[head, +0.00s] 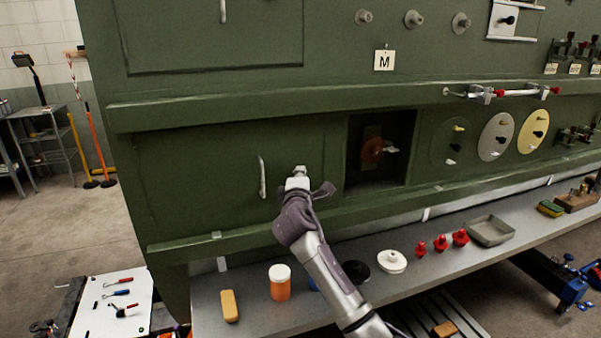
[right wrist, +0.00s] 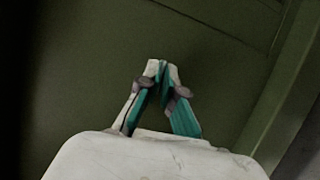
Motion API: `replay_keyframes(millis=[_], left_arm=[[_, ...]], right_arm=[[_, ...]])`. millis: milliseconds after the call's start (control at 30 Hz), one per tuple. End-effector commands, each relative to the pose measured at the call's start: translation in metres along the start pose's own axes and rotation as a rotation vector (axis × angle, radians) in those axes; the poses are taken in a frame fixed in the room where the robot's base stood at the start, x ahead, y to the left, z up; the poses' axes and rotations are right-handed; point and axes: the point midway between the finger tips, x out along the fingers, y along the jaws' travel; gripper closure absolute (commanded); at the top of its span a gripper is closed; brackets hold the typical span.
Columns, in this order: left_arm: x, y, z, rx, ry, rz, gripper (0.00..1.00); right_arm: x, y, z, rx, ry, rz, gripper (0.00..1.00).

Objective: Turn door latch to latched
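The green door panel (head: 210,170) is closed in the lower fuselage wall, with a pale vertical handle (head: 262,177) near its right side. My right gripper (head: 299,172) is at the door's right edge, just right of the handle. In the right wrist view, the teal-padded fingers of my right gripper (right wrist: 163,66) come together at their tips against the green surface. I cannot make out the door latch; the fingertips cover the spot at the door's edge, and no latch shows clearly between them. My left gripper is out of view.
Right of the door is a dark open recess (head: 402,145) with a reddish part inside. Below runs a grey shelf (head: 255,313) with an orange jar (head: 280,284), a yellow block (head: 229,306), red knobs (head: 441,243) and a grey tray (head: 491,231). A green ledge (head: 250,105) juts out above.

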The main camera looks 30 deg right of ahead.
Motion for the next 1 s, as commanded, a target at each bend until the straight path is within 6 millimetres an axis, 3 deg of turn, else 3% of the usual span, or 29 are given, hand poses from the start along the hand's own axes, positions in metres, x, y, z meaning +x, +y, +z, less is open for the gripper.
replay_keyframes(millis=[733,900,1000], left_arm=[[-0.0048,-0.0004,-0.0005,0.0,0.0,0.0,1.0],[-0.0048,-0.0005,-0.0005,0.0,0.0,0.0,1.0],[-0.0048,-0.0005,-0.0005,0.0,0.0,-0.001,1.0]], right_arm=[[0.0001,-0.0001,0.0003,0.085,-0.001,-0.035,1.0],[0.0001,0.0,0.0002,0.084,0.0,-0.035,0.7],[0.0001,0.0001,0.0002,0.084,0.0,-0.035,0.7]])
